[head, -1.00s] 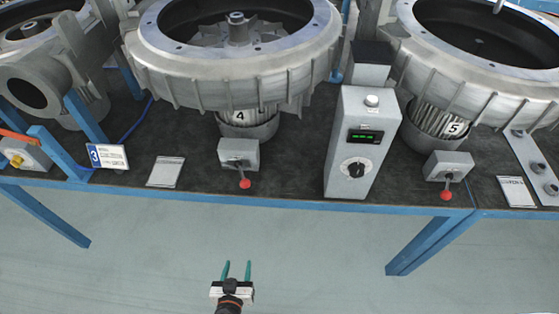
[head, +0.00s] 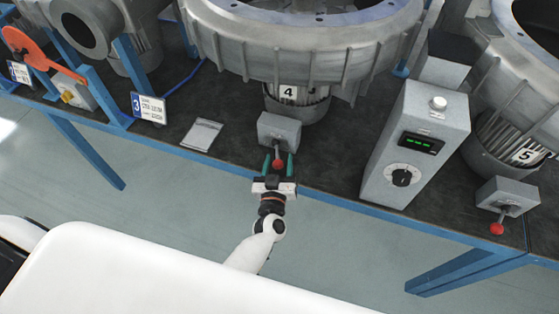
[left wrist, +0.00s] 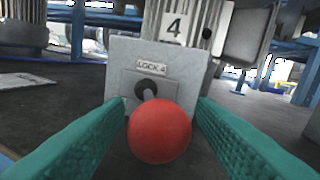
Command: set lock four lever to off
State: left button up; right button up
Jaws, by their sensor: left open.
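The lock four box (head: 279,131) is a small grey box in front of the blower numbered 4. Its label reads LOCK 4 in the left wrist view (left wrist: 152,66). Its lever ends in a red ball knob (head: 278,164), which points out toward me and shows large in the left wrist view (left wrist: 160,131). My left gripper (head: 278,163) is open, with one green finger on each side of the knob. I cannot tell whether either finger touches it. Most of the lever shaft is hidden behind the knob in the wrist view. My right gripper is not in view.
A grey control box (head: 416,144) with a green display and black dial stands to the right. Another lever box with a red knob (head: 497,229) is near the blower numbered 5.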

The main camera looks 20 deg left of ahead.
pick_arm(q)
jog(key=shift+w+a, duration=0.2)
jog(key=shift+w, duration=0.55)
grip_shut()
